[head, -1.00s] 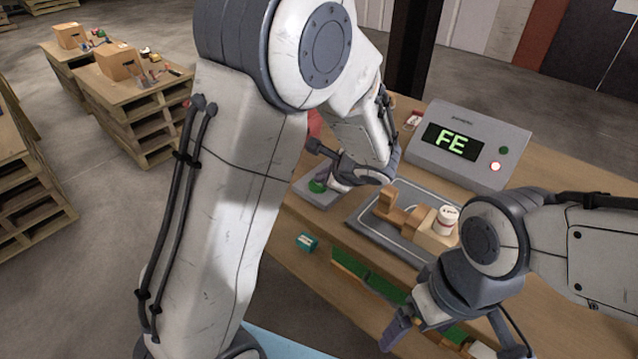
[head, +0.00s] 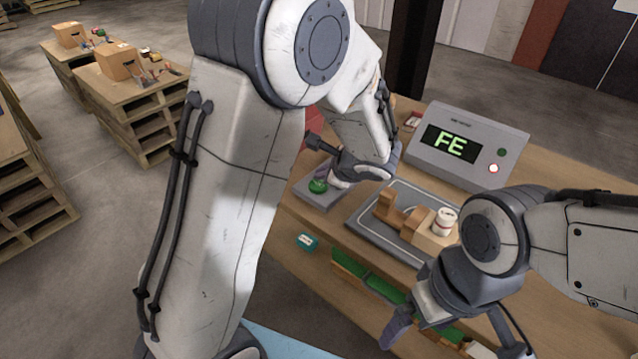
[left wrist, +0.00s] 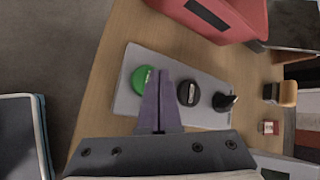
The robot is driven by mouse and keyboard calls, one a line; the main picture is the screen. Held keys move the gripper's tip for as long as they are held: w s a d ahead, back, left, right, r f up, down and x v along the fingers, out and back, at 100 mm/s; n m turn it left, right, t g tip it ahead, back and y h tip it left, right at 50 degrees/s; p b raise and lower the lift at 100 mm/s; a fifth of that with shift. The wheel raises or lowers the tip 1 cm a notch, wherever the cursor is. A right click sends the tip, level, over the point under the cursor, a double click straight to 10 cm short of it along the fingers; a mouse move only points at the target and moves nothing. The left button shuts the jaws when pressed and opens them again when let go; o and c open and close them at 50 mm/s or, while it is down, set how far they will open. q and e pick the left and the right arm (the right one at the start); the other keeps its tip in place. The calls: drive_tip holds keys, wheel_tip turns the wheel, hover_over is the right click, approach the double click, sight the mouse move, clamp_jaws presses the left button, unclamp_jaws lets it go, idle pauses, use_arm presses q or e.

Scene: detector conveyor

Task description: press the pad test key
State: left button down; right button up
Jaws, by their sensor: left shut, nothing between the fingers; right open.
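A grey control pad (left wrist: 170,110) shows in the left wrist view with a green button (left wrist: 141,77), a dark round key with a pale label (left wrist: 188,93) and a black knob (left wrist: 224,102). In the head view, the pad's green button (head: 318,187) shows at the table's left end; the rest is partly behind my left arm. My left gripper (left wrist: 161,73) is shut and empty, its purple tips just beside the green button, between it and the dark key. I cannot tell whether they touch. My right gripper (head: 450,335) is open and empty at the table's front edge.
A grey display unit (head: 466,145) reads "FE" with a lit lamp (head: 493,168). A grey tray (head: 370,232) holds wooden blocks and a white jar (head: 445,220). A teal box (head: 306,242) lies in front. A red bin (left wrist: 225,18) stands beyond the pad.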

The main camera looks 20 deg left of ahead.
sight(322, 186)
use_arm(q)
drive_tip(key=shift+r+p, duration=2)
drive_tip(key=shift+r, duration=0.6)
drive_tip(key=shift+f, duration=0.1)
drive_tip(key=s+d+r+n+g+h, duration=0.1)
drive_tip(key=s+d+n+g+h, duration=0.1)
drive_tip(key=s+d, duration=0.3)
drive_tip(key=s+d+r+n+g+h, duration=0.1)
drive_tip(key=s+d+n+h, duration=0.2)
drive_tip(key=s, duration=1.1)
drive_tip(key=s+d+r+n+g+h+p, duration=0.1)
drive_tip(key=s+d+n+g+h, duration=0.1)
drive_tip(key=s+d, duration=0.5)
drive_tip(key=s+n+h, duration=0.1)
drive_tip(key=s+n, duration=0.1)
drive_tip(key=shift+s+r+g, duration=0.3)
drive_tip(key=shift+s, duration=0.1)
drive_tip(key=shift+a, duration=0.1)
